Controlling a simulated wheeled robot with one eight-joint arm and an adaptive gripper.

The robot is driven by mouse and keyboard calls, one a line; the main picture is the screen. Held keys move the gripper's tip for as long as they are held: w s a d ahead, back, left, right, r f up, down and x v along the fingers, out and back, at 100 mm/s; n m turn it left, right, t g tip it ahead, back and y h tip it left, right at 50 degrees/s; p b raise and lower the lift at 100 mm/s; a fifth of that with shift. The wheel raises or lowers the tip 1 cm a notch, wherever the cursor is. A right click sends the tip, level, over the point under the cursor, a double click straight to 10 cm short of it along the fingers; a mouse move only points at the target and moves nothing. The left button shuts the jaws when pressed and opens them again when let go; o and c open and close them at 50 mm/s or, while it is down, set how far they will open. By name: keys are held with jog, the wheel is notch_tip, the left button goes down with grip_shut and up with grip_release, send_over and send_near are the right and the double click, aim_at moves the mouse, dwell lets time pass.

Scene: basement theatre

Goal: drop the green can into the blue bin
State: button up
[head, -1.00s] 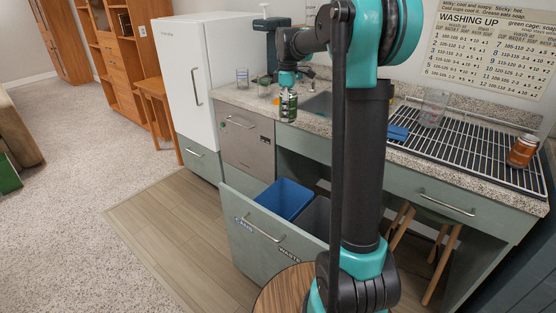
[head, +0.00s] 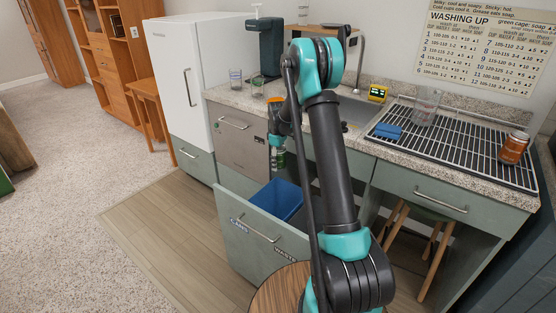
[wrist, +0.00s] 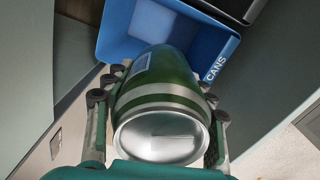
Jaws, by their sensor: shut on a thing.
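The green can (wrist: 158,85) is between the two fingers of my gripper (wrist: 157,125), which is shut on it. In the head view the can (head: 279,160) hangs below my gripper (head: 277,150), above the open drawer and near the blue bin's back edge. The blue bin (head: 283,197) sits in the pulled-out drawer. In the wrist view the bin (wrist: 218,66), with the word CANS on its rim, lies beyond the can, which covers part of its opening. The can is apart from the bin's floor in the head view.
The open drawer front (head: 262,240) sticks out from the cabinets. A second bin beside the blue one is mostly hidden by my arm. The counter holds glasses (head: 236,78), a blue sponge (head: 388,131), a drying rack (head: 450,140) and an orange jar (head: 513,148).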

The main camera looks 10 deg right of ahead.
jog(key=shift+f, duration=2.3)
jog(key=o, duration=0.9)
jog(key=shift+c, duration=0.2)
notch_tip(320, 180, up, 12)
